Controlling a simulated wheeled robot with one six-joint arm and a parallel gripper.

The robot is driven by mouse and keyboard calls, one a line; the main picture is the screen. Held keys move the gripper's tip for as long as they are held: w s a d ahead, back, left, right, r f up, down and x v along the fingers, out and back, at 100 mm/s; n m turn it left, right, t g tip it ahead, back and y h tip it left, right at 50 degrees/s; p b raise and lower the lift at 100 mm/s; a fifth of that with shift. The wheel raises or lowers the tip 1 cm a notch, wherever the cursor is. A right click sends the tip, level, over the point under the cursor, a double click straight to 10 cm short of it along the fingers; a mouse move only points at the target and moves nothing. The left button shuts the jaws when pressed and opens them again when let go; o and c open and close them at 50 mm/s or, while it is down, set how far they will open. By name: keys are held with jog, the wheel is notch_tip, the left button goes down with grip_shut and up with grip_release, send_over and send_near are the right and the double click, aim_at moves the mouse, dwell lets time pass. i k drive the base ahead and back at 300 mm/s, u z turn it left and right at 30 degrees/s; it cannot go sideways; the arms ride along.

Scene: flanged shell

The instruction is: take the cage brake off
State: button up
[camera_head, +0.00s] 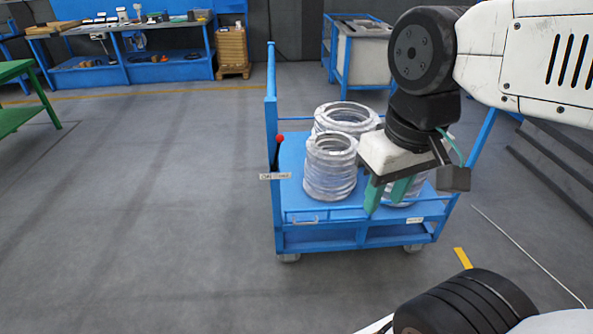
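A blue wheeled cage cart (325,239) stands in the middle right. Its brake lever, black with a red ball knob (280,138), stands near upright at the cart's left post, above a small white label (275,176). My gripper (388,196) hangs over the cart's right side with its green fingers pointing down, to the right of the lever and apart from it. The fingers are apart, with nothing seen between them. The gripper's body hides part of the metal parts behind it.
Silvery flanged rings (330,170) are stacked on the cart. A blue workbench (130,70) stands at the back left, a green table (18,95) at the left edge, and a grey bin (368,58) behind the cart. The floor left of the cart is clear.

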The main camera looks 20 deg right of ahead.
aim_at(280, 138)
jog(key=z, duration=0.65)
jog(key=i, duration=0.55)
jog(key=z, duration=0.45)
